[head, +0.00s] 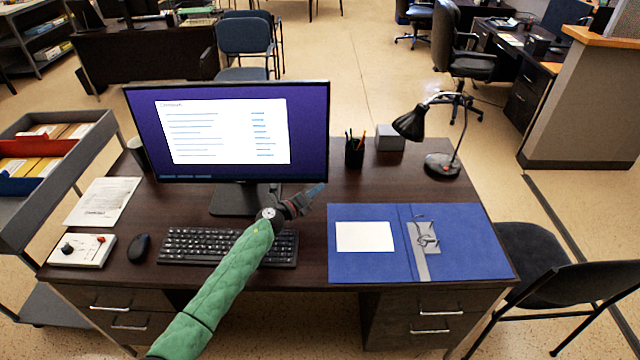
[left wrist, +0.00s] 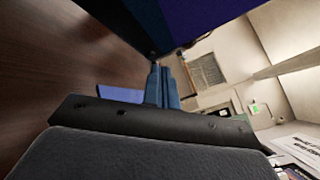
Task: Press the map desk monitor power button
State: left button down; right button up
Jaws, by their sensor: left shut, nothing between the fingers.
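The map desk monitor (head: 305,130) stands on the dark desk in the head view. Its screen is lit, with a white page on a purple background. My left arm comes in over the keyboard. My left gripper (head: 318,190) is shut and empty, close to the monitor's lower right corner. I cannot tell whether it touches the monitor. I cannot make out the power button. In the left wrist view the shut blue fingers (left wrist: 162,85) point at a dark blue surface close above. My right gripper is not in view.
On the desk (head: 310,255) are a keyboard (head: 190,247), a mouse (head: 139,247), a control box (head: 82,250), a blue folder (head: 470,240), a pen cup (head: 354,152) and a black lamp (head: 443,165). A grey cart (head: 60,190) stands at the left, a chair (head: 560,290) at the right.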

pick_arm(q)
jog(key=shift+w, duration=0.35)
jog(key=shift+w, duration=0.15)
dwell(0.4)
jog(key=shift+s, duration=0.65)
jog(key=s+p, duration=0.2)
jog(key=s, duration=0.4)
jog(key=shift+r, duration=0.25)
dwell(0.6)
